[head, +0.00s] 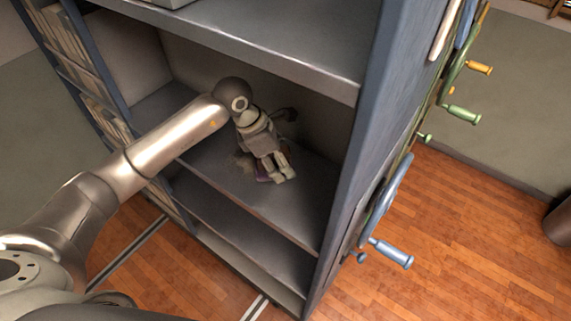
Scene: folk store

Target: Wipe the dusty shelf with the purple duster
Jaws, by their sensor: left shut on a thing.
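My left arm reaches in from the left, into the middle bay of a grey shelf unit. My left gripper (280,172) is low over the dusty shelf (305,205) and shut on the purple duster (263,179). Only a small purple part of the duster shows, beside and under the fingers; the rest is hidden by the gripper. A brownish dust patch (243,163) lies on the shelf just left of the gripper. I cannot tell whether the duster touches the shelf. My right gripper is not in view.
An upper shelf board (270,45) hangs over the arm. A blue side panel (375,110) closes the bay at the right, with hand cranks (390,252) outside it. A lower shelf (245,230) lies below. Bookshelves (70,50) stand at the left.

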